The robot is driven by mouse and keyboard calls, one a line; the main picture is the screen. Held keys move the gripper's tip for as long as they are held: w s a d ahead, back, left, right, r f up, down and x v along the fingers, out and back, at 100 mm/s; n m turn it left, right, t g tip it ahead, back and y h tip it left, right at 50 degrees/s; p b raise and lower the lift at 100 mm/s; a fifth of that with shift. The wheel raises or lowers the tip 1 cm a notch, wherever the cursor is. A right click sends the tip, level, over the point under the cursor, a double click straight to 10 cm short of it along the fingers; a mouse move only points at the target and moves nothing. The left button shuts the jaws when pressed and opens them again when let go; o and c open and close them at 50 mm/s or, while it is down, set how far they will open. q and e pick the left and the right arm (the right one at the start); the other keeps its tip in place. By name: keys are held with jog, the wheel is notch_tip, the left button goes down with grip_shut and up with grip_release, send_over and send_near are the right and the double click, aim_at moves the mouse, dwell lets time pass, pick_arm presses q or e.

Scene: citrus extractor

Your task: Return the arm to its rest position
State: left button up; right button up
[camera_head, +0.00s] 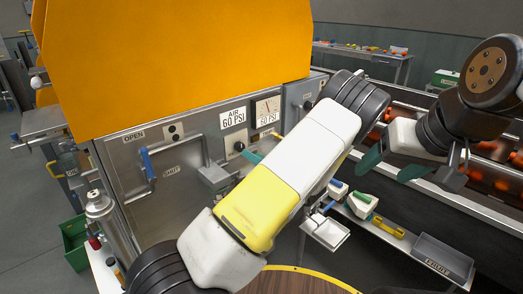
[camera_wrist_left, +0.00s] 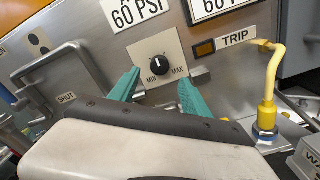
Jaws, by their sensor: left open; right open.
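My left arm crosses the middle of the head view, its yellow and white link in front of the steel control panel (camera_head: 188,160). My left gripper (camera_head: 252,156) is mostly hidden behind this link; only teal finger parts show beside the panel's knob. In the left wrist view the left gripper (camera_wrist_left: 159,84) is open, with its teal fingers apart below the MIN/MAX knob (camera_wrist_left: 157,64) and nothing between them. Whether the fingers touch the panel cannot be told. My right gripper (camera_head: 392,167) is open and empty at the right, with teal fingers pointing down-left.
An orange hood (camera_head: 175,60) rises above the panel. A door handle (camera_head: 150,165) and a yellow cable (camera_wrist_left: 273,75) stick out from the panel. A conveyor with orange fruit (camera_head: 490,172) runs at the right. A side shelf holds a grey bin (camera_head: 440,258) and small tools.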

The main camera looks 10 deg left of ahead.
pick_arm(q)
jog(key=shift+s+d, duration=0.2)
jog(key=s+a+r+n+g+h, duration=0.3)
jog(key=s+a+n+g, duration=0.15)
jog(key=s+n, duration=0.35)
jog(key=s+a+r+n+g+h, duration=0.35)
jog(key=s+n+g, duration=0.25)
jog(key=s+n, duration=0.25)
jog(key=s+d+r+n+t+h, duration=0.6)
jog(key=s+d+r+n+h, duration=0.4)
jog(key=s+r+n, duration=0.5)
jog(key=shift+d, duration=0.55)
jog(key=shift+s, duration=0.1)
dwell(0.8)
